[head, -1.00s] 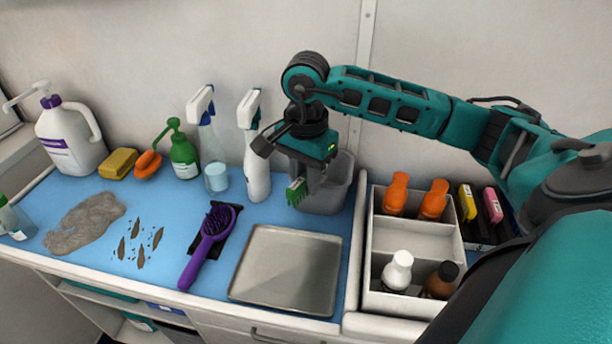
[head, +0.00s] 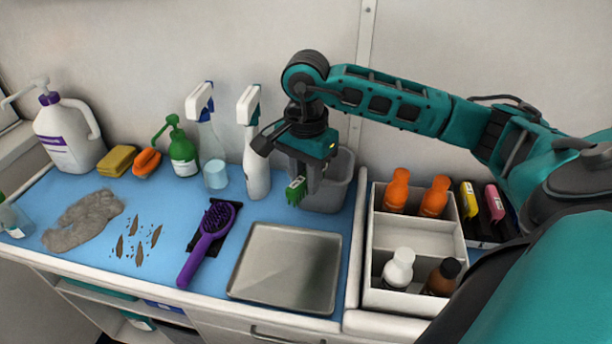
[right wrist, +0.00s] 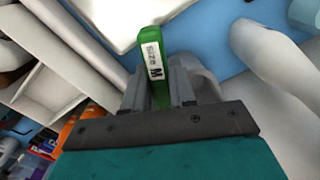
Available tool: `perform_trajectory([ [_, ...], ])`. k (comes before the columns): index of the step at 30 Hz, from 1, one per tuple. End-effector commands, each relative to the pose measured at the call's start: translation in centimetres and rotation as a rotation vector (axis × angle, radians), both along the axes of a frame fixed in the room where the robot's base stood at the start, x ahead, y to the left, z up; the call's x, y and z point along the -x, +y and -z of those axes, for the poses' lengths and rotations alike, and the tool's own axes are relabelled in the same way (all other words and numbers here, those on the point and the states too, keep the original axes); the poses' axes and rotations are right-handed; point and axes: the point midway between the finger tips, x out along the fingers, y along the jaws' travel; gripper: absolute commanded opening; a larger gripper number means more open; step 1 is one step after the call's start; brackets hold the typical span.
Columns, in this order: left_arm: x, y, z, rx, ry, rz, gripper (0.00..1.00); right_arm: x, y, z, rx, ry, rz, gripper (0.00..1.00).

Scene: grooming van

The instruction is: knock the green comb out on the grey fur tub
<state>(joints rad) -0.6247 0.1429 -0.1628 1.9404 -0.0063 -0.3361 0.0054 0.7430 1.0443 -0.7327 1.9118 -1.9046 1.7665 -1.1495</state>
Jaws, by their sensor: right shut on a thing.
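The green comb (head: 295,191) is held by my right gripper (head: 306,180), just in front of and over the near left rim of the grey fur tub (head: 335,187). In the right wrist view the comb (right wrist: 153,60) sits between the two fingers and shows a white label reading "SIZE M". My right gripper is shut on it. The grey tub stands at the back of the blue counter, partly hidden behind the gripper. I cannot tell whether the comb touches the rim. My left gripper is not in view.
A metal tray (head: 285,268) lies in front of the tub. Spray bottles (head: 256,165) stand close to its left. A white divided organizer (head: 415,240) with bottles is at right. A purple brush (head: 207,240), grey fur (head: 85,222) and brown debris lie to the left.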

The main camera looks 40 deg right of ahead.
Motion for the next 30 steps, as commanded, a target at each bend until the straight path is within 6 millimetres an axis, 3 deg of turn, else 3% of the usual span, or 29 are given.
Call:
perform_trajectory([
  [17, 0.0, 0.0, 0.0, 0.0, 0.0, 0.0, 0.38, 0.1, 0.1, 0.1, -0.001, 0.005, -0.001, 0.01],
  [30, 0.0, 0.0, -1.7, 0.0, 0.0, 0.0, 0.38, 0.0, 0.0, -2.5, 0.0, 0.001, 0.0, 0.01],
])
